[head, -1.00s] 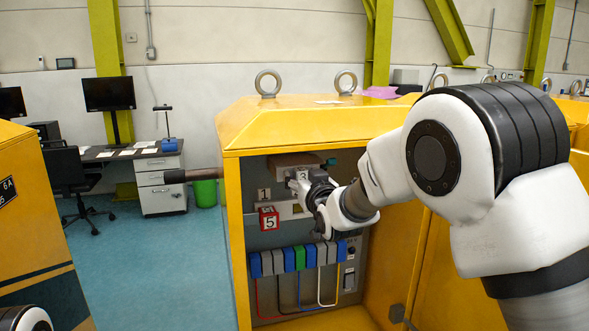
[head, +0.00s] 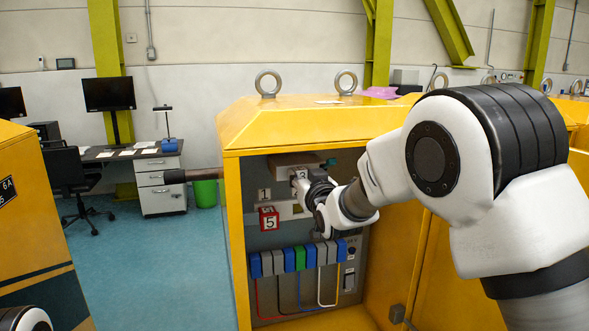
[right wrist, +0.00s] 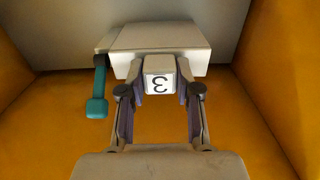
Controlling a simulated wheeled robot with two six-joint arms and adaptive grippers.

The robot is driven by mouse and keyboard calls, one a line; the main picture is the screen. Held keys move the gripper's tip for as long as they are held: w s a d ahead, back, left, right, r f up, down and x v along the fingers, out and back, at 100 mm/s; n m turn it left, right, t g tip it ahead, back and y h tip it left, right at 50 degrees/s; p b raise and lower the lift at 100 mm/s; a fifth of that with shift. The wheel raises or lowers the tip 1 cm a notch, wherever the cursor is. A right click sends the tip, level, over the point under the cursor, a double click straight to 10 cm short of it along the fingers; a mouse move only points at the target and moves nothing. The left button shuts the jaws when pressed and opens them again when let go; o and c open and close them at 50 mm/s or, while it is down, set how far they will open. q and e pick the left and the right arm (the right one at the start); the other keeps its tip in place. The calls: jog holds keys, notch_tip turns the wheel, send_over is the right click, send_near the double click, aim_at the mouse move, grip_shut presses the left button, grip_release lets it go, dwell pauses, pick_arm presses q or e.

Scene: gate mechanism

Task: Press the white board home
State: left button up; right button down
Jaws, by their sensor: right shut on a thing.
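My right gripper (head: 301,183) is inside the yellow cabinet and shut on a white block marked 3 (right wrist: 160,80). In the right wrist view the gripper's two fingers (right wrist: 160,92) lie along the block's left and right sides. The block is against or just in front of a beige-white box (right wrist: 160,45) with a teal lever (right wrist: 97,95) hanging on its left. In the head view this box (head: 295,160) is at the top of the cabinet, partly hidden by my gripper. A pale board (head: 291,209) shows below, partly covered. I cannot tell how far any part is seated. My left gripper is out of view.
A red-framed cube marked 5 (head: 269,218) and a plate marked 1 (head: 264,194) are left of my gripper. Below runs a row of blue, grey and green blocks (head: 300,258) with wires. The yellow cabinet's walls (right wrist: 285,90) close in on both sides.

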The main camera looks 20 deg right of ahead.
jog(key=c, duration=0.7)
grip_release()
jog(key=shift+s, duration=0.1)
jog(key=s, duration=1.2)
jog(key=shift+d, duration=0.2)
